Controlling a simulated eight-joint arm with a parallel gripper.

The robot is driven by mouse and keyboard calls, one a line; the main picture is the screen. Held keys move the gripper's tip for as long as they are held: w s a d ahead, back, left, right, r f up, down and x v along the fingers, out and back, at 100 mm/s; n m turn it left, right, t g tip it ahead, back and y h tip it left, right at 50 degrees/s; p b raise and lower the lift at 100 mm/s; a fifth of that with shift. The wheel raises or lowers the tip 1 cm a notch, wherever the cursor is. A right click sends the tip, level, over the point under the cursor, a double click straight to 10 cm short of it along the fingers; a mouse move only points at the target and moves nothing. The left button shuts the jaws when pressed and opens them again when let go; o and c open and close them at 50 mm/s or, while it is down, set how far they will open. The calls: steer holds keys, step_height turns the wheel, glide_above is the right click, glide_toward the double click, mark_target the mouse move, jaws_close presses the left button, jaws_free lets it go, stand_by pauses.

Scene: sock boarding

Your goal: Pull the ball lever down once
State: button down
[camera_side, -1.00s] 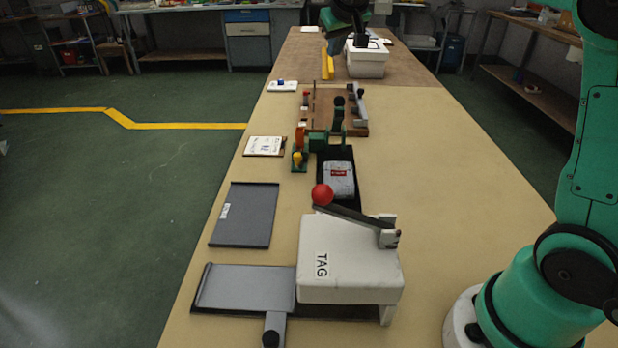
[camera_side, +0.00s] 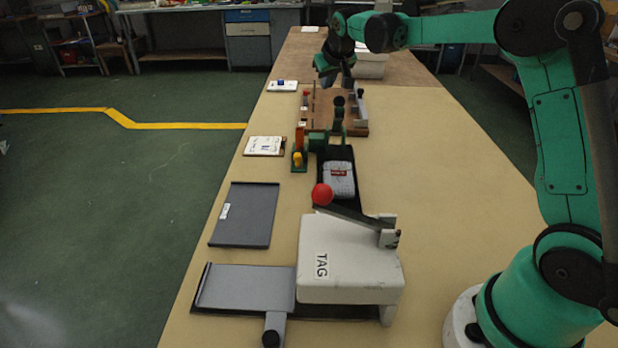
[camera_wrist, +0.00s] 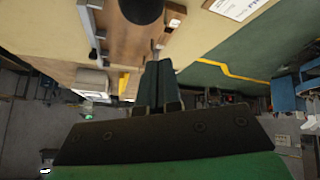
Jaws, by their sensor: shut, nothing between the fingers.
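The ball lever is a black arm with a red ball (camera_side: 322,194) on its end, in the side view. It is hinged at the right of a white box marked TAG (camera_side: 345,262). The lever slopes up to the left, with the ball above the box's far left corner. My gripper (camera_side: 338,82) is far from it, over the far part of the table. In the wrist view the dark fingers of my gripper (camera_wrist: 160,66) are together and hold nothing. The red ball does not show in the wrist view.
A grey platform (camera_side: 245,288) stands left of the TAG box. A dark tray (camera_side: 338,155) holding a grey packet lies behind it. Farther back are a green upright fixture (camera_side: 325,142), a wooden rack (camera_side: 318,105) and a white bin (camera_side: 370,66). The table's right side is fairly clear.

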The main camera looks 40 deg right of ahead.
mark_target(338, 119)
steer(key=shift+s+a+f, duration=0.2)
steer(key=shift+s+a, duration=0.05)
steer(key=shift+s, duration=0.45)
steer(key=shift+s+a+f, duration=0.2)
steer(key=shift+s, duration=0.45)
